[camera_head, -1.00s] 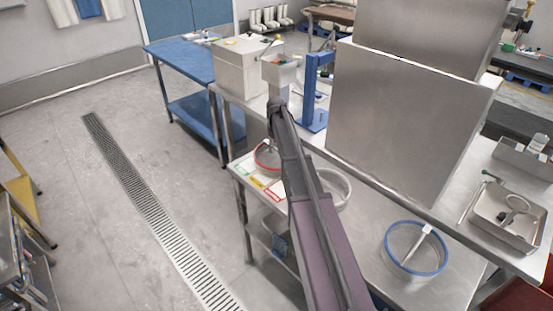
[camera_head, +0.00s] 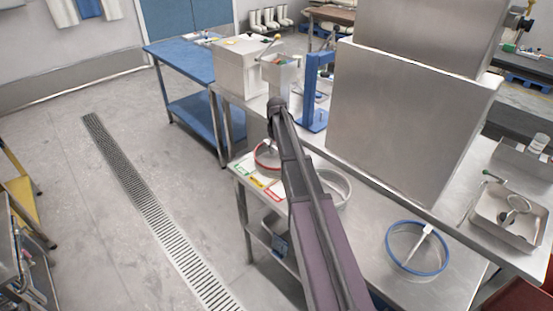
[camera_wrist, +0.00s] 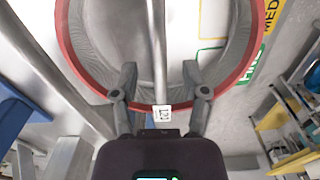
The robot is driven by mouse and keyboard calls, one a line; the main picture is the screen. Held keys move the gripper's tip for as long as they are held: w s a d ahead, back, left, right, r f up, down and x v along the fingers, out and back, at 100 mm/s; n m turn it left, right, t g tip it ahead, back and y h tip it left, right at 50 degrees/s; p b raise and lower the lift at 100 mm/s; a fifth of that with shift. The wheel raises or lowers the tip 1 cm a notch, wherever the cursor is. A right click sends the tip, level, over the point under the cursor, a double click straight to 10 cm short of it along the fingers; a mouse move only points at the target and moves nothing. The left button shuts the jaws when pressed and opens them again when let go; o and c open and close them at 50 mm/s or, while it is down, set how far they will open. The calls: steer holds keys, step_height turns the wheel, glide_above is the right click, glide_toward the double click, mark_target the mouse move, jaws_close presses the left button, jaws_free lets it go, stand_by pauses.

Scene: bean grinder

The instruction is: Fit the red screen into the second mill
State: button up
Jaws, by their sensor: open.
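The red screen (camera_head: 262,160), a red-rimmed mesh ring, sits at the left end of the steel table, partly hidden by my arm. In the wrist view the red screen (camera_wrist: 247,75) fills the upper part, with a thin handle bar across it that carries a small printed tag. My gripper (camera_wrist: 160,78) is open, its two fingers on either side of the bar and apart from it. My gripper is hidden behind my arm in the head view. I cannot tell which machine is the second mill.
A pale-rimmed ring (camera_head: 345,187) and a blue-rimmed screen (camera_head: 388,246) lie on the steel table. Coloured label cards (camera_head: 272,195) lie at its left end. A blue stand (camera_head: 311,95), a grey box (camera_head: 237,72) and a large steel housing (camera_head: 400,125) stand behind.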

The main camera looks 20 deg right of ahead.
jaws_close()
steer(key=shift+r, duration=0.2)
step_height(320, 180, up, 10)
steer(key=p, duration=1)
stand_by(0.8)
